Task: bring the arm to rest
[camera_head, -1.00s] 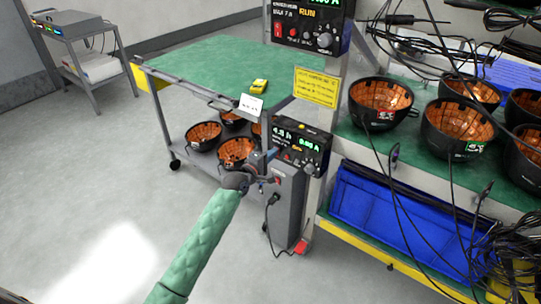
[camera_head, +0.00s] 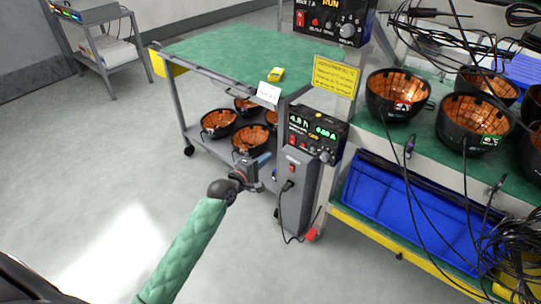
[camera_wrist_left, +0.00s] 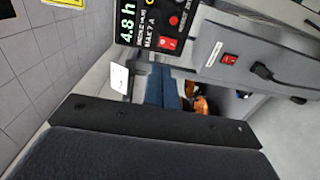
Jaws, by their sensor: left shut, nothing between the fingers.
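My left arm, in a green quilted sleeve, comes in from the bottom of the head view. My left gripper (camera_head: 262,160) is shut and empty. It hangs in front of the lower shelf of the green-topped cart, just left of the grey power box (camera_head: 297,190). In the left wrist view, the shut blue fingers (camera_wrist_left: 170,92) show beyond the dark gripper body, with the timer unit (camera_wrist_left: 150,25) above them. No contact with anything is visible. My right gripper is not in view.
The cart (camera_head: 220,52) holds a yellow meter (camera_head: 276,74) on top and several black bowls with orange insides below. The rack at right has more bowls, a blue bin (camera_head: 400,212) and hanging cables. The floor (camera_head: 70,180) at left is clear.

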